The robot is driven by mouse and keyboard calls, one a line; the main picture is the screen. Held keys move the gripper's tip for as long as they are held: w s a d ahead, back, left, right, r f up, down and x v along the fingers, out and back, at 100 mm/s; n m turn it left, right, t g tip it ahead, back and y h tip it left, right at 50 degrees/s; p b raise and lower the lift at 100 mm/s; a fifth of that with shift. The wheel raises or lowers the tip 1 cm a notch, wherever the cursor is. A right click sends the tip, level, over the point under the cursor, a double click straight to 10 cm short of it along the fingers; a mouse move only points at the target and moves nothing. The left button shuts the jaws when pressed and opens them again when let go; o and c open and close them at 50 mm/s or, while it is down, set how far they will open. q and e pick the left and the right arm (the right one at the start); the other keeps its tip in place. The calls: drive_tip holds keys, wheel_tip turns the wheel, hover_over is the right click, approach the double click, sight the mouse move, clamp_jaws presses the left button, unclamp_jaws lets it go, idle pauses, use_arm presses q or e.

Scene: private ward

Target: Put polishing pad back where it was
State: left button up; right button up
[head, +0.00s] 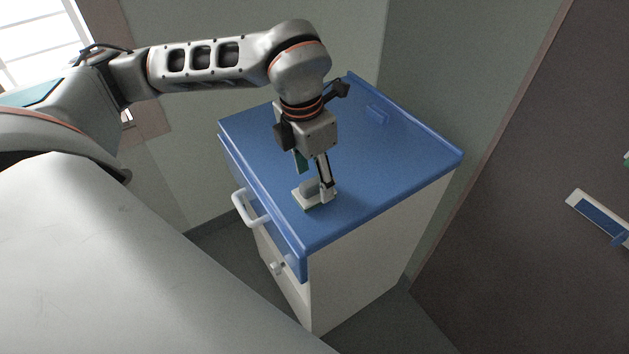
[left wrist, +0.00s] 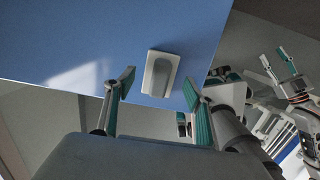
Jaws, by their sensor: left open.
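The polishing pad, a small pale block with a grey rounded top (head: 308,190), lies on the blue top of the bedside cabinet (head: 390,150), near its front edge. It also shows in the left wrist view (left wrist: 161,72), flat on the blue surface. My left gripper (head: 313,180) points down over the pad and is open, one finger on either side. In the left wrist view the fingers (left wrist: 157,82) stand apart with gaps to the pad. My right gripper (left wrist: 274,58) shows at the right of the left wrist view, fingers spread and empty.
The cabinet has a blue drawer with a white handle (head: 250,208) on its front. The rest of its top is clear. A wall stands close behind it. A large pale surface (head: 130,270) fills the lower left. A white and blue object (head: 598,215) is at the far right.

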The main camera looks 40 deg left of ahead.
sight(309, 184)
use_arm(q)
wheel_tip(309, 184, up, 10)
drive_tip(key=s, duration=0.1)
drive_tip(key=shift+a+f+p, duration=0.15)
drive_tip(key=shift+a+p, duration=0.05)
drive_tip(key=shift+p, duration=0.15)
idle(0.3)
